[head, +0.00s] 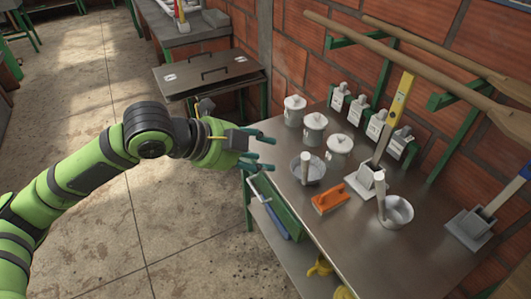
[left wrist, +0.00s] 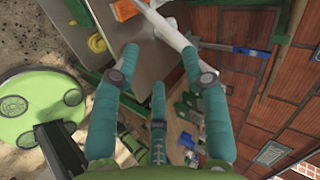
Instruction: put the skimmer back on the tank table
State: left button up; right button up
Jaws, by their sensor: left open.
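A dark round bowl with a pale upright handle (head: 305,171) stands on the steel table (head: 355,248), near its left edge. A shiny metal bowl with a pale handle (head: 398,212) stands nearer the front. I cannot tell for sure which of these is the skimmer, or which surface is the tank table. My left gripper (head: 262,152) is open and empty just left of the dark bowl, over the table's edge. My right gripper is out of view.
An orange brush (head: 329,199), several lidded pots (head: 314,130) and a square-headed tool with a yellow handle (head: 400,100) crowd the table. Long wooden poles (head: 430,60) rest on green wall brackets above. A green bin (head: 275,205) sits below the left edge. The floor at left is clear.

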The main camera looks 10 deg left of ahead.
pick_arm(q)
jog(key=w+a+f+n+t+y, duration=0.1)
jog(key=w+a+f+n, duration=0.2)
jog(key=w+f+n, duration=0.4)
jog(key=w+a+f+n+t+y, duration=0.15)
jog(key=w+a+f+n, duration=0.3)
jog(key=f, duration=0.45)
jog(key=s+a+f+n+g+y, duration=0.1)
jog(key=s+a+f+n+y, duration=0.15)
jog(key=f, duration=0.95)
jog(key=s+a+f+n+y, duration=0.1)
jog(key=s+a+f+n, duration=0.25)
jog(key=f, duration=0.75)
jog(key=s+a+f+n+g+y, duration=0.1)
jog(key=s+a+f+n+g, duration=0.1)
jog(key=s+f, duration=0.7)
jog(key=s+a+f+n+g, duration=0.1)
jog(key=s+f+n, duration=0.1)
jog(key=s+f, duration=0.7)
jog(key=s+d+f+n+g, duration=0.1)
jog(key=s+f+g, duration=0.1)
jog(key=s, duration=1.1)
jog(key=s+d+f+g+y, duration=0.1)
jog(key=s+f, duration=0.4)
jog(key=s, duration=0.9)
jog(key=shift+d+f+n+g, duration=0.2)
jog(key=shift+n+g, duration=0.15)
jog(key=shift+g, duration=0.2)
